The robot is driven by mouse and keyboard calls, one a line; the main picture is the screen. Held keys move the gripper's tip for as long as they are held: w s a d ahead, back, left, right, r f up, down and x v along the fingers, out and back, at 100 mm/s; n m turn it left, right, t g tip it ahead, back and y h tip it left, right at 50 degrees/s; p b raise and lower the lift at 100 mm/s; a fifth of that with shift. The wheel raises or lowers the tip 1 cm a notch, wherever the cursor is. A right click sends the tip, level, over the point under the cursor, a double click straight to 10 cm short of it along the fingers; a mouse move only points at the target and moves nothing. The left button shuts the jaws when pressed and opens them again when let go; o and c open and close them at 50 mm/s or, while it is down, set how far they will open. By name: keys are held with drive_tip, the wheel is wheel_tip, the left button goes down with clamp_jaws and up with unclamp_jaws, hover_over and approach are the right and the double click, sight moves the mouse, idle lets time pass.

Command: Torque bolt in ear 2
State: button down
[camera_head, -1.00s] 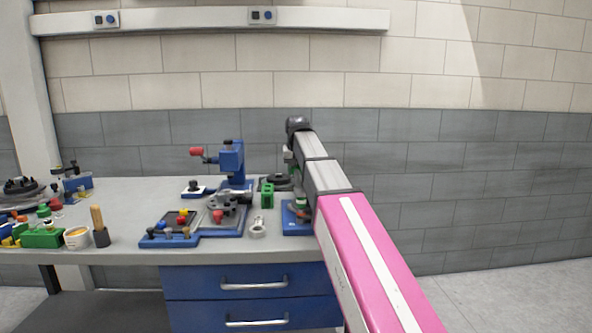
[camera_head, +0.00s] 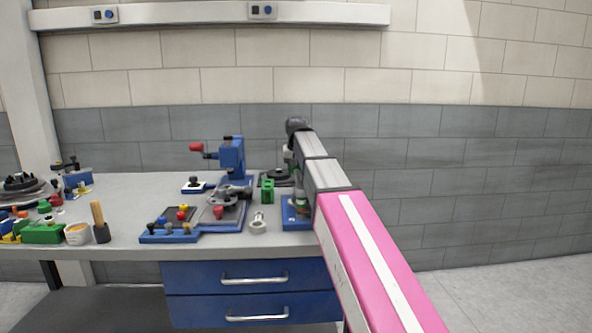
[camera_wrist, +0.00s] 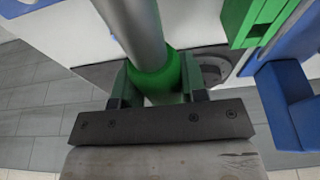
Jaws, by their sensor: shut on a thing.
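In the wrist view my gripper (camera_wrist: 152,88) is shut on a tool with a grey metal shaft (camera_wrist: 135,25) and a green collar (camera_wrist: 155,72); the collar sits between the two jaws. In the head view my arm hides most of the gripper and tool. A grey metal part (camera_head: 236,194), apparently the chassis, lies on a blue fixture (camera_head: 228,228) to the left of my arm. A small rack (camera_head: 170,233) with several bolt-like pieces stands at its front left. Ear 2 and its bolt are too small to tell apart.
A blue press-like device (camera_head: 232,160) with a red knob stands behind the fixture. A green block (camera_head: 267,192) and a pale ring-shaped part (camera_head: 257,226) stand right of it. A blue base (camera_head: 290,219) is close beside my arm. Several items, including a green box (camera_head: 42,233), crowd the bench's left.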

drive_tip(key=shift+d+f+m, duration=0.1)
drive_tip(key=shift+d+m, duration=0.2)
drive_tip(key=shift+d, duration=0.2)
drive_tip(key=shift+d, duration=0.3)
drive_tip(key=shift+s+d+m, duration=0.1)
drive_tip(key=shift+d+m, duration=0.5)
drive_tip(key=shift+d, duration=0.3)
idle(0.8)
drive_tip(key=shift+r, duration=1.1)
idle(0.6)
wheel_tip(320, 180, up, 5)
drive_tip(key=shift+f, duration=0.1)
idle(1.0)
